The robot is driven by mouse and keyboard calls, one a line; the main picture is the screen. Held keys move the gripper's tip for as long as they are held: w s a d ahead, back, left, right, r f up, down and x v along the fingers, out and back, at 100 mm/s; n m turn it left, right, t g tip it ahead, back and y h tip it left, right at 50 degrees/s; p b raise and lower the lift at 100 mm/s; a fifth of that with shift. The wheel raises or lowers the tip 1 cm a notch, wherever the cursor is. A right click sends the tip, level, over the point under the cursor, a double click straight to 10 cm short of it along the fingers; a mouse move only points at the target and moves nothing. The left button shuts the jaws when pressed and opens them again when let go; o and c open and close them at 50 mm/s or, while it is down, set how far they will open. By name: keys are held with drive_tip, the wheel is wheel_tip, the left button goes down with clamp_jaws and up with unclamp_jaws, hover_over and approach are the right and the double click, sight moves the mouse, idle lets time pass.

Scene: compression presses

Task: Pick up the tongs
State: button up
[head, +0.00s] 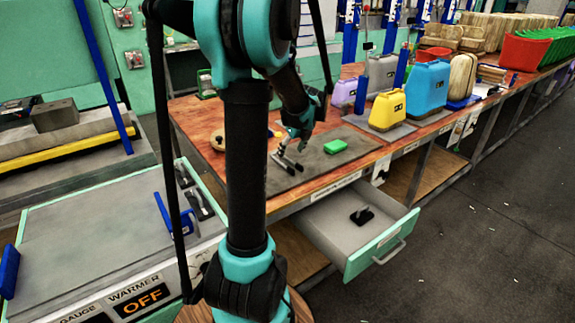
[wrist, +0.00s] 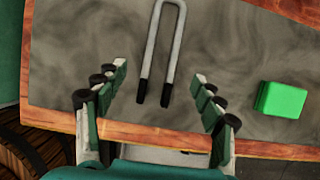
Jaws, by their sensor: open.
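The tongs (wrist: 150,45) are a grey metal U with two black tips. They lie on a dark grey mat (wrist: 70,50) on the wooden bench, with the closed bend away from me and the black tips toward my gripper. They also show in the head view (head: 287,164), partly under my gripper. My gripper (wrist: 160,72) is open and empty in the wrist view. Its two fingers stand on either side of the tongs' black tips, apart from them. In the head view my gripper (head: 298,138) is just above the mat.
A green block (wrist: 280,99) lies on the mat to the right of the tongs. An open drawer (head: 375,243) with a small black item juts out below the bench. Yellow (head: 388,110) and blue (head: 427,88) containers stand farther right. The bench edge is close to the tongs' tips.

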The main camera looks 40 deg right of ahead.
sight(289, 160)
drive_tip(key=shift+x, duration=2.8)
drive_tip(key=shift+s, duration=0.25)
drive_tip(key=shift+c, duration=0.6)
drive_tip(key=c, duration=1.2)
